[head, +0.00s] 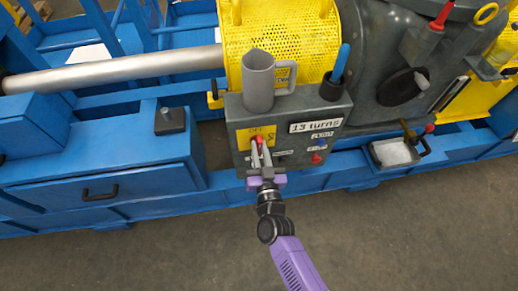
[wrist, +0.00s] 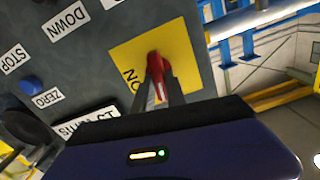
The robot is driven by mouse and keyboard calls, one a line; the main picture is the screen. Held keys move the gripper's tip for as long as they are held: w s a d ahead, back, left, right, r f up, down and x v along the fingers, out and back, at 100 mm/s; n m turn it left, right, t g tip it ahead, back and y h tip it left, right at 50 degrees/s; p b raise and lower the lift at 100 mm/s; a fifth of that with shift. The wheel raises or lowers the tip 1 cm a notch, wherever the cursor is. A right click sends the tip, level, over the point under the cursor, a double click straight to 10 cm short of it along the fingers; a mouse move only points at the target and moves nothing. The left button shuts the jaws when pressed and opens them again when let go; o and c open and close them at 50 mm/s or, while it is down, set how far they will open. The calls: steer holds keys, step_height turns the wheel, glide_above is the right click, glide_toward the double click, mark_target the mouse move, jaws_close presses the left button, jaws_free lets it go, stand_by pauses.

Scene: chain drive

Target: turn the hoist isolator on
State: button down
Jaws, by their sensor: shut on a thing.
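The hoist isolator shows as a red handle (wrist: 160,70) on a yellow plate (wrist: 192,62) with black lettering that my gripper partly covers. In the head view the yellow plate (head: 268,132) is on the left of the front of a grey control box (head: 331,119). My gripper (head: 260,152) is in front of the plate with its fingers pointing at it. In the wrist view my gripper (wrist: 160,92) has its two fingers closed around the red handle. Part of the handle is hidden between the fingers.
In the wrist view, a blue button (wrist: 31,85) and labels DOWN (wrist: 68,21), STOP (wrist: 14,58) and ZERO (wrist: 49,97) are on the panel. A grey jug (head: 262,85) and a dark cup (head: 333,88) stand on the box. Blue drawers (head: 110,160) lie to the left. Open floor is in front.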

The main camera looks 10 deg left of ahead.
steer(key=m+b, duration=0.1)
steer(key=m, duration=0.3)
steer(key=shift+d+f+b, duration=0.15)
steer(key=shift+b, duration=0.2)
steer(key=shift+w+d+f+m+b, duration=0.15)
steer(key=shift+m+b, duration=0.8)
steer(key=shift+m, duration=2)
steer(key=shift+s+d+f+m+b, duration=0.1)
steer(key=shift+m+b, duration=0.85)
steer(key=shift+m, duration=2)
steer(key=c, duration=1.4)
jaws_free()
steer(key=shift+a, duration=0.1)
steer(key=shift+o, duration=0.2)
steer(key=v, duration=0.7)
steer(key=shift+s+b, duration=0.3)
steer(key=shift+s, duration=0.05)
